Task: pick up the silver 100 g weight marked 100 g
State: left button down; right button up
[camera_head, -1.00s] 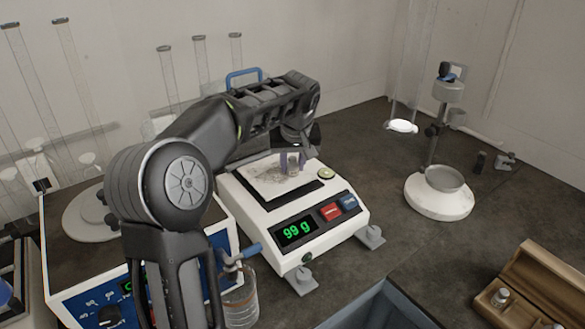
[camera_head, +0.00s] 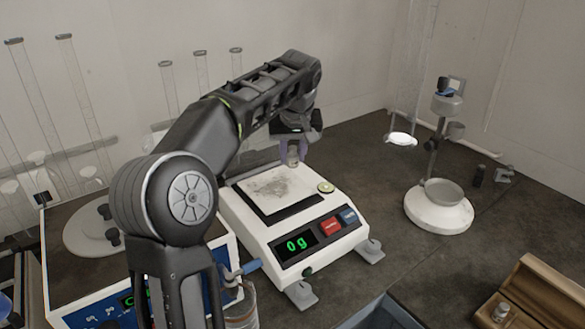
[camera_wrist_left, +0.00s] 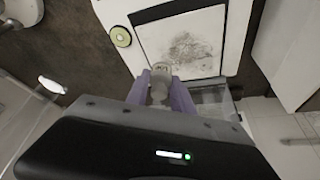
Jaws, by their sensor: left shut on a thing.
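My left gripper (camera_head: 292,152) is shut on a small silver weight (camera_head: 293,158). It holds the weight above the back edge of the weighing plate (camera_head: 275,190) of the white balance (camera_head: 328,241). The balance display reads 0 g. In the left wrist view the weight (camera_wrist_left: 160,78) sits between the purple fingertips (camera_wrist_left: 160,92), clear of the plate (camera_wrist_left: 185,45). Its marking cannot be read. My right gripper is not in view.
A wooden box (camera_head: 545,290) with another silver weight (camera_head: 501,312) is at the lower right. A white-based stand (camera_head: 438,215) stands at the right, and glass tubes (camera_head: 85,110) at the back left. The dark bench between balance and stand is mostly clear.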

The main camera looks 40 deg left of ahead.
pick_arm(q)
jog(key=shift+r, duration=1.5)
